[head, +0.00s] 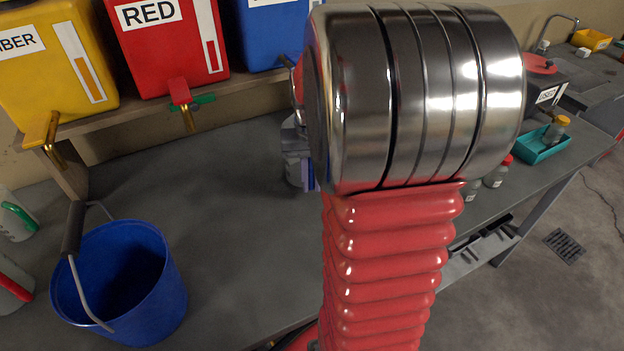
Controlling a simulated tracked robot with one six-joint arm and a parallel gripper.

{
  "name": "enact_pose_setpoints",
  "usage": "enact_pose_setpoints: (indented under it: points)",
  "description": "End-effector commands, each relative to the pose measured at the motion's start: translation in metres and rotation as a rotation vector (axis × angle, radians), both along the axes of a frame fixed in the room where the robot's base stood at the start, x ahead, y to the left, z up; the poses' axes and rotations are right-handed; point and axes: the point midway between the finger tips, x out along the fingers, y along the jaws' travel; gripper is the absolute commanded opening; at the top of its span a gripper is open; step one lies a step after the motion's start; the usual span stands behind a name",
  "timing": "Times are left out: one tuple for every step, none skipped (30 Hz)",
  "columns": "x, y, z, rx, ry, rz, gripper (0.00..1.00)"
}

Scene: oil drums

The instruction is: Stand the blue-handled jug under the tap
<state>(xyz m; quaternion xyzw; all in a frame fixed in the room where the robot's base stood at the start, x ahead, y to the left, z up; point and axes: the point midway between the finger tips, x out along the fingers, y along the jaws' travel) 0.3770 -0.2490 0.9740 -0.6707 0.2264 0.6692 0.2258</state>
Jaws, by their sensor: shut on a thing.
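My gripper (295,133) is mostly hidden behind my arm's shiny wrist. A small grey part of it shows at the left edge of the wrist, shut on the blue-handled jug. Only a pale sliver of the jug (293,172) and a strip of its blue handle (309,178) show. I cannot tell whether its base touches the bench. The red drum (160,55) has a brass tap (188,118) with a red and green top. The yellow drum's tap (54,150) is at the left. The blue drum (265,35) is partly covered, and its tap is mostly hidden behind my wrist.
A blue bucket (165,285) stands at the front left of the grey bench (230,240). A green-handled jug (12,222) and a red-handled jug (10,290) are at the left edge. Small bottles (497,173) and a teal tray (537,150) are on the right. The bench's middle is clear.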

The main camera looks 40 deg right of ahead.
Motion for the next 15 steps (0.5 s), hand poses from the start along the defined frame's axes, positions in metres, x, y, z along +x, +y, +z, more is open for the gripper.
enact_pose_setpoints:
  points:
    - [-0.0001,-0.0001,-0.0007,0.0,0.0,0.0,0.0]
    - [-0.0001,-0.0001,-0.0012,0.0,0.0,0.0,0.0]
    - [-0.0001,-0.0001,-0.0017,0.0,0.0,0.0,0.0]
    - [-0.0001,-0.0001,-0.0021,0.0,0.0,0.0,0.0]
    - [0.0,-0.0001,-0.0026,0.0,0.0,0.0,0.0]
    - [0.0,-0.0001,-0.0031,0.0,0.0,0.0,0.0]
    - [0.0,-0.0001,-0.0035,0.0,0.0,0.0,0.0]
    - [0.0,-0.0001,-0.0039,0.0,0.0,0.0,0.0]
    - [0.0,-0.0003,-0.0045,-0.001,-0.001,0.0,0.0]
    - [0.0,-0.0003,-0.0049,-0.001,-0.001,0.0,0.0]
    - [0.0001,-0.0003,-0.0053,-0.001,-0.001,0.0,0.0]
    - [0.0002,-0.0004,-0.0056,-0.001,-0.001,0.0,0.14]
    - [0.0002,-0.0004,-0.0054,-0.001,-0.001,0.0,0.16]
    - [0.0002,-0.0004,-0.0054,-0.001,-0.001,-0.001,0.18]
    - [0.0002,-0.0004,-0.0054,-0.001,-0.001,-0.001,0.21]
